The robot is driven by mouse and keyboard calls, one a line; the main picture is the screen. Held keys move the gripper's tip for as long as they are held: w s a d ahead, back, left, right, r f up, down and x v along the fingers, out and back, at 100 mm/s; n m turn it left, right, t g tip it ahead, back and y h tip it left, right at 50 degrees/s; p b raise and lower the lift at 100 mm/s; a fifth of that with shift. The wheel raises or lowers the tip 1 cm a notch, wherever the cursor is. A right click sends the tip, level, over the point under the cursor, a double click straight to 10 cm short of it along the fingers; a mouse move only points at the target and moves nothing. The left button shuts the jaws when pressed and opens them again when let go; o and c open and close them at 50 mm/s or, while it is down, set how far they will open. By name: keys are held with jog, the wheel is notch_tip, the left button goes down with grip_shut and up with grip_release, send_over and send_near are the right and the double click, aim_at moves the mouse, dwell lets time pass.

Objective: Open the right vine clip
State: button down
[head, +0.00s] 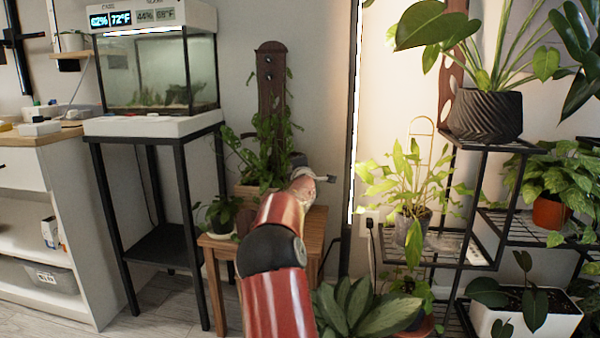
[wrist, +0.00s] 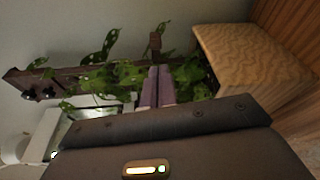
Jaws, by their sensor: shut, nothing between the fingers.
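A dark wooden plank (head: 271,85) stands upright in a planter on a wooden stool, with a vine climbing its lower part. In the wrist view the plank (wrist: 18,77) lies sideways behind green leaves (wrist: 118,75). Two small dark knobs (wrist: 41,92) show near its left end, and a small brown piece (wrist: 155,42) sticks out near the fingertips. I cannot tell which of these, if any, is the right vine clip. My gripper (head: 331,178) is beside the plant, right of the plank. Its fingers (wrist: 157,72) are shut and empty, in front of leaves.
The planter (wrist: 255,62) is at the right of the wrist view. The wooden stool (head: 318,222) bears it and a small potted plant (head: 221,215). A glass tank (head: 160,75) on a black stand is left. A black plant rack (head: 484,195) with several pots stands right.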

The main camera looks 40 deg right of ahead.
jog(key=shift+v, duration=0.8)
